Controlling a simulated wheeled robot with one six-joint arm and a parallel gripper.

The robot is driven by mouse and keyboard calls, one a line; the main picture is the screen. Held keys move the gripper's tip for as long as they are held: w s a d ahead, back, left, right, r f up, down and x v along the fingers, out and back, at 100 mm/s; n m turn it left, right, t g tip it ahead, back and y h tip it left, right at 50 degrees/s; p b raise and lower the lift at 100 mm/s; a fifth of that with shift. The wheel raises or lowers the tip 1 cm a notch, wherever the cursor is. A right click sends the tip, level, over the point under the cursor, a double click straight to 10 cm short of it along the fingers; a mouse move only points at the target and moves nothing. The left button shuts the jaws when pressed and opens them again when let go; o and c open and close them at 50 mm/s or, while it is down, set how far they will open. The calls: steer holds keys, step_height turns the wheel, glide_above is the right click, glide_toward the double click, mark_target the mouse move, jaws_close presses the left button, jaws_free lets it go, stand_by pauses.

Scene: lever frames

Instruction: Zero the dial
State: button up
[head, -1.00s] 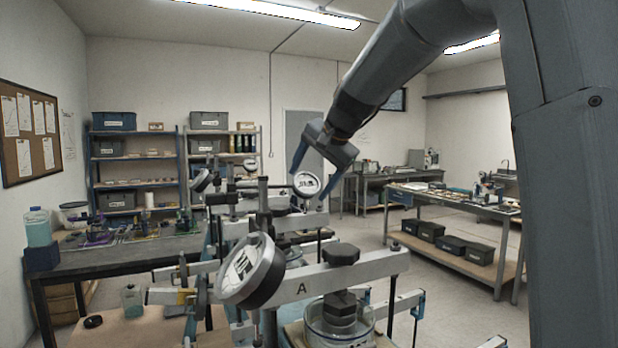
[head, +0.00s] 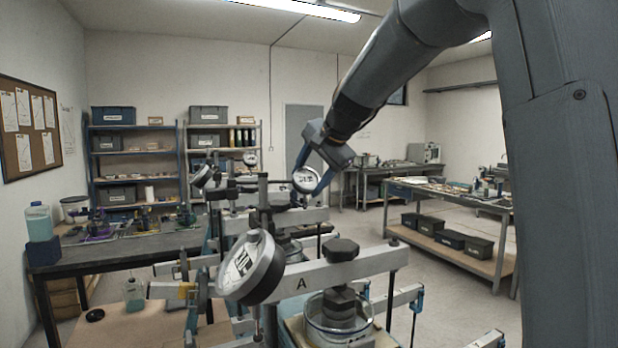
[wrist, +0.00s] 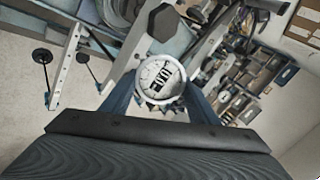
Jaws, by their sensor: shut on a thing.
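A round white-faced dial (head: 306,180) sits on a lever frame behind the nearest one. My gripper (head: 312,184) is shut on it, one blue finger on each side of its rim. The same dial face (wrist: 160,79) shows in the wrist view, between the two fingers, with a dark block of marks on its lower part. The needle is too small to read. A larger dial (head: 250,267) is in the foreground, tilted, beside the beam marked A (head: 340,272).
Two more dials, one at left (head: 202,176) and one farther back (head: 250,158), stand beyond. A glass dish (head: 338,318) sits under the near beam. A dark bench (head: 125,260) is on the left. Open floor lies at right, before a table with bins (head: 450,238).

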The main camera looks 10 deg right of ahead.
steer(key=o, duration=1)
steer(key=shift+o, duration=0.2)
steer(key=b+v, duration=0.2)
steer(key=v, duration=0.5)
steer(key=shift+s+r+b, duration=0.25)
steer(key=shift+r+b, duration=0.05)
steer(key=shift+b, duration=0.1)
steer(key=shift+d, duration=0.1)
